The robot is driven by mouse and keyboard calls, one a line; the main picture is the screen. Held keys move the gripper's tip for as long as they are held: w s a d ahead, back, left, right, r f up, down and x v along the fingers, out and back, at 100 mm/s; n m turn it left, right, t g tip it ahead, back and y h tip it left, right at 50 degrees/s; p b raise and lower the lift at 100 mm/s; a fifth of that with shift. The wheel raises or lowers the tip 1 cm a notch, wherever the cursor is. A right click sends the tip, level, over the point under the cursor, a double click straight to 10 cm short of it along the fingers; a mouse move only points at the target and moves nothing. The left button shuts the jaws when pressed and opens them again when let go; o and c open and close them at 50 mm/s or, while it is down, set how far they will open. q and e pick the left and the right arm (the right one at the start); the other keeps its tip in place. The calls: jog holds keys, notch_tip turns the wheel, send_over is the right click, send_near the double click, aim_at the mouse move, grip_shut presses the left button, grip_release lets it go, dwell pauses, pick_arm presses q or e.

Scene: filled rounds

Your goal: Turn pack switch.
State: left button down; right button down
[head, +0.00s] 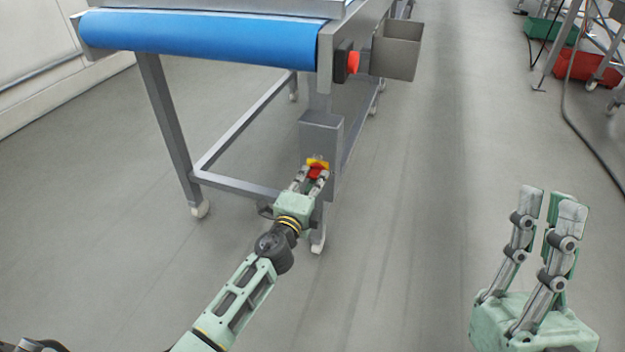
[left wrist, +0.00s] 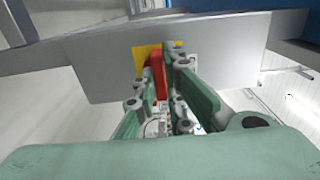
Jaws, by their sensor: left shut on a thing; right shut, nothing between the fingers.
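The pack switch is a red handle (head: 315,173) on a yellow plate (head: 318,162), mounted on a grey box (head: 319,134) on the conveyor frame. My left gripper (head: 313,178) is at the switch, its fingers shut on the red handle. In the left wrist view the red handle (left wrist: 158,76) stands between the fingers, with the yellow plate (left wrist: 142,56) behind it. The fingers cover part of the handle, so I cannot tell its exact angle. My right gripper (head: 549,212) is shut and empty, above the floor at the lower right.
A conveyor with a blue belt (head: 200,38) stands above and behind the switch on grey legs (head: 168,130). Green and red crates (head: 585,66) are far right. The middle floor is clear.

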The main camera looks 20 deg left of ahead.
pick_arm(q)
jog(key=c, duration=1.8)
grip_release()
jog(key=s, duration=1.2)
jog(key=shift+a, duration=0.2)
